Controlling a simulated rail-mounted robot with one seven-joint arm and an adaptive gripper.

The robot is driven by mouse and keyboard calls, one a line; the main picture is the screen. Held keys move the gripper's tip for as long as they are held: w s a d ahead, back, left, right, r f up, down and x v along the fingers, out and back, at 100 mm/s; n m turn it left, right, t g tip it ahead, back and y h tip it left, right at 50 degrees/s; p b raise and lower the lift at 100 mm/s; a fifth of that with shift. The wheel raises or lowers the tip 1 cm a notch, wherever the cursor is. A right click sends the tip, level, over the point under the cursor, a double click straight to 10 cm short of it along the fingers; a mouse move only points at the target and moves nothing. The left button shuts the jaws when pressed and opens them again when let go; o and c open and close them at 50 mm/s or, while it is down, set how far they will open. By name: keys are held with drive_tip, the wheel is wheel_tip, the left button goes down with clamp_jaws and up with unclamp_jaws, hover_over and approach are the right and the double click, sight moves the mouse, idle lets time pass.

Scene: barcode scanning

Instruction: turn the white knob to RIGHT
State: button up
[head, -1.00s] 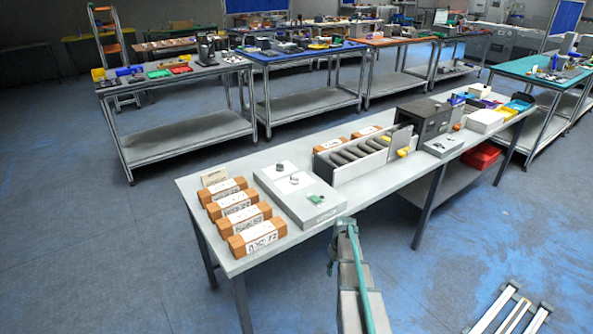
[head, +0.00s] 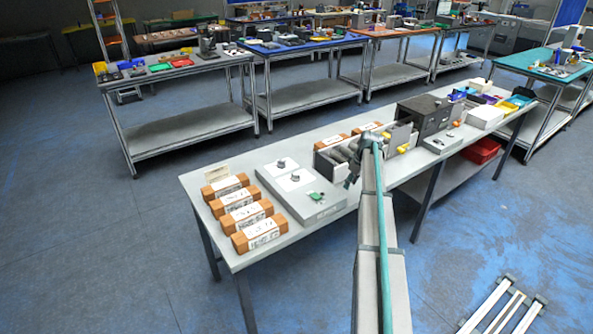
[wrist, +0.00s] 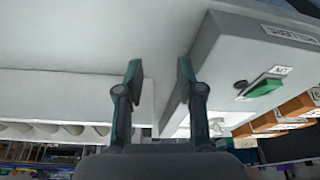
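A grey-white control box (head: 297,203) lies on the near left part of the table. Two small knobs stand on its white plates, a rear one (head: 281,163) and a nearer one (head: 296,177); they look greyish, and which way they point is too small to tell. In the head view my gripper (head: 353,172) is right of the box, near the roller tray.
The roller tray (head: 330,163) stands right of the box, with a black machine (head: 424,115) beyond it. Several brown boxes with white labels (head: 259,232) lie left of the control box. The table (head: 235,262) has a bare strip along its front edge.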

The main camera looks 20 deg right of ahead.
sight(296, 176)
drive_tip(key=w+a+r+n+y+p, duration=0.1)
drive_tip(key=w+a+r+n, duration=0.2)
drive_tip(key=w+a+r, duration=0.3)
drive_tip(key=w+a+r+n+y+p, duration=0.1)
drive_tip(key=w+a+r+n, duration=0.3)
drive_tip(key=a, duration=0.5)
drive_tip(key=shift+m, duration=0.6)
drive_tip(key=p+x, duration=0.1)
drive_tip(key=x, duration=0.2)
drive_tip(key=p+x, duration=0.1)
drive_tip(key=x, duration=0.2)
drive_tip(key=w+p+x, duration=0.1)
drive_tip(key=p+x, duration=0.1)
drive_tip(key=x, duration=0.1)
drive_tip(key=shift+w+a+f, duration=0.1)
drive_tip(key=shift+w+a, duration=0.05)
drive_tip(key=shift+w, duration=0.05)
clamp_jaws()
